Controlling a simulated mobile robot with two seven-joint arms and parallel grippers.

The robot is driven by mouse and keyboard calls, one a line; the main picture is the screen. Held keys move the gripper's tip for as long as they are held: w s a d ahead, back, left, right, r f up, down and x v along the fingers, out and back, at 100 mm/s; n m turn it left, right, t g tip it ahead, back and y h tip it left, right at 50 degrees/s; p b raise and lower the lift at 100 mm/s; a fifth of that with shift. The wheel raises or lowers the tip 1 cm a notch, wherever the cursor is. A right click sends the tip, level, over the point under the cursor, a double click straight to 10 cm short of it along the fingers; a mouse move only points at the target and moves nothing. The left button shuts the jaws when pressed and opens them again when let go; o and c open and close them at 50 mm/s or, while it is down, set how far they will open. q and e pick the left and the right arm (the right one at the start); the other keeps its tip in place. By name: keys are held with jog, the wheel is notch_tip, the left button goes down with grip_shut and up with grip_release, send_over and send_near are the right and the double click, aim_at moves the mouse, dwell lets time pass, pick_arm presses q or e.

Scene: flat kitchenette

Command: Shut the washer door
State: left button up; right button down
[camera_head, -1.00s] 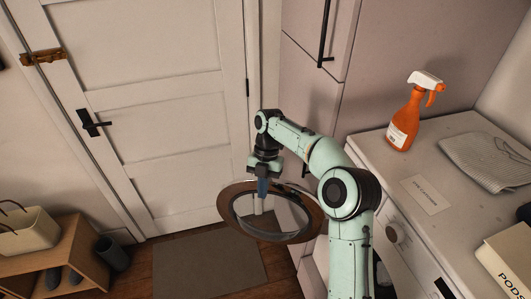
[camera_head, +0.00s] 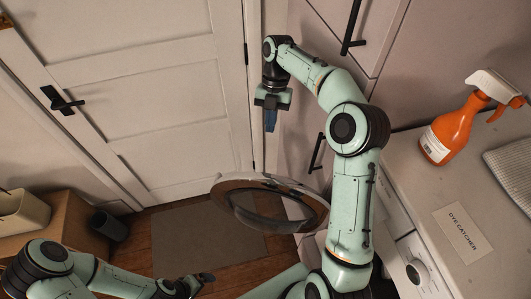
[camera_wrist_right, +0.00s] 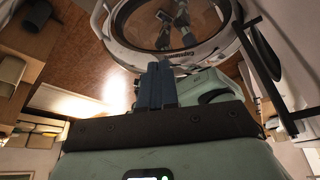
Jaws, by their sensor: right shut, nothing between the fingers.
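The washer door (camera_head: 226,189), a round ring with dark glass, stands swung open in front of the washer (camera_head: 412,145). In the right wrist view the door (camera_wrist_right: 118,42) fills the upper middle, beyond my fingers. My right gripper (camera_head: 270,121) has its blue fingers shut and empty, pointing down. It appears behind and above the door's far edge in the head view, apart from it. The fingers also show in the right wrist view (camera_wrist_right: 157,84). My left gripper (camera_head: 203,279) is low in the head view, and its fingers are too unclear to judge.
A tall cabinet (camera_head: 300,100) stands behind. A closed door (camera_head: 150,90) and a floor mat (camera_head: 185,240) are to the left.

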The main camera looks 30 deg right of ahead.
pick_arm(q)
jog(key=shift+g, duration=0.3)
jog(key=shift+s+f+b, duration=1.35)
jog(key=shift+s+f, duration=0.5)
jog(key=shift+s, duration=0.2)
pick_arm(e)
jog(key=s+a+f, duration=0.5)
jog(key=f, duration=0.3)
jog(key=shift+s+f, duration=0.35)
